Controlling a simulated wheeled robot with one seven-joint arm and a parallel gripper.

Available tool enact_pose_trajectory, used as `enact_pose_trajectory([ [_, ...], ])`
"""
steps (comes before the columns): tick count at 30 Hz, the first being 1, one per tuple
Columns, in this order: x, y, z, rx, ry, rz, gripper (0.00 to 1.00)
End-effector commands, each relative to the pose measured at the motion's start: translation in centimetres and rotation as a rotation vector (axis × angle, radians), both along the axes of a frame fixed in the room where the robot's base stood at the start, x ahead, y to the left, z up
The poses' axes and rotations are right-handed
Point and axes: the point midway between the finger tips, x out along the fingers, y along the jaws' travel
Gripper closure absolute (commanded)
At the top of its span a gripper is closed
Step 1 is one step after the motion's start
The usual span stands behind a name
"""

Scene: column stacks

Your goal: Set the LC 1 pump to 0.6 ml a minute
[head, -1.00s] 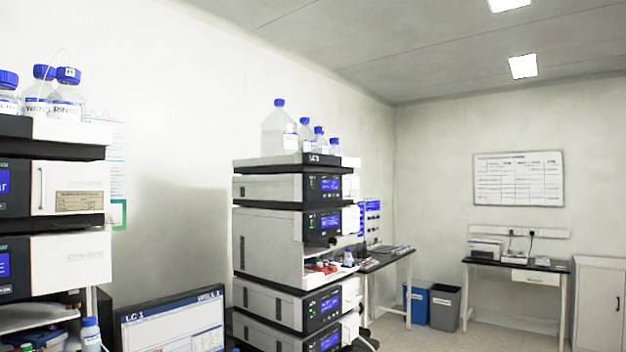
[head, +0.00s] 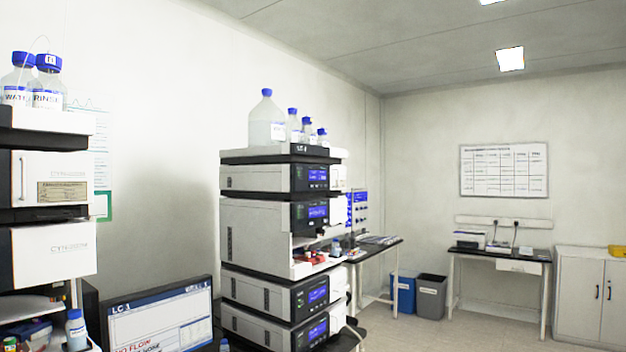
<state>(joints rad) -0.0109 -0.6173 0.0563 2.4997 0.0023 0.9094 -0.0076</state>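A monitor (head: 160,316) stands at the lower left. An instrument stack (head: 52,254) is cut off by the left edge; bottles marked WATER (head: 17,78) and RINSE (head: 48,82) stand on top. A second stack (head: 262,230) stands in the middle, with several blue-lit displays such as the upper one (head: 317,175). Its top label is too small to read surely, and so are the display values. I cannot tell which module is the LC 1 pump. My gripper is not in view.
A dark-topped bench (head: 375,250) stands behind the middle stack, with blue (head: 403,292) and grey (head: 431,297) bins beyond it. A table (head: 500,255) and a grey cabinet (head: 590,290) line the far wall. Open floor (head: 440,335) shows at the lower right.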

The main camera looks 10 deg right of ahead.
Motion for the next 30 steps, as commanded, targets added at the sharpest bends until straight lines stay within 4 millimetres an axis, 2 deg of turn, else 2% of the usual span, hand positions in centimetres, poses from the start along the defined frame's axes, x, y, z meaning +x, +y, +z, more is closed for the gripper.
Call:
enact_pose_trajectory([
  [1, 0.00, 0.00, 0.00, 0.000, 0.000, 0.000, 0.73],
  [11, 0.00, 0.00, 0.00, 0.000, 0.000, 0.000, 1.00],
  [30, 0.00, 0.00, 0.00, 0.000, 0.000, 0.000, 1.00],
])
